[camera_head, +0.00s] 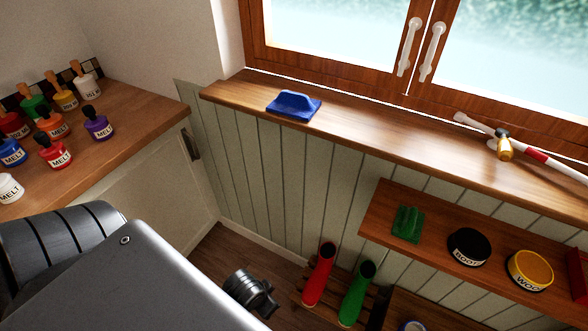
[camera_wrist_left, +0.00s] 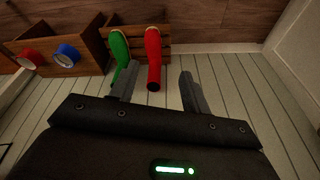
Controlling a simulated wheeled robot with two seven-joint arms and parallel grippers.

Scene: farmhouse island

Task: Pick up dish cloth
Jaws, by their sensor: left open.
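A blue folded cloth (camera_head: 293,104), which looks like the dish cloth, lies on the wooden window sill (camera_head: 360,121) near its left end. It is not seen in the left wrist view. My left gripper (camera_wrist_left: 160,88) shows in the left wrist view with its two fingers apart, and nothing is held between them. It points at the area of the red and green tubes, away from the sill. In the head view my large grey arm fills the lower left, and the fingers cannot be made out there. My right gripper is not in view.
Red (camera_head: 319,275) and green (camera_head: 357,293) tubes stand low by the panelled wall. A shelf (camera_head: 375,222) below the sill holds a green item (camera_head: 408,223) and round tins. A hammer (camera_head: 503,146) lies right on the sill. Several bottles stand on the left counter (camera_head: 130,118).

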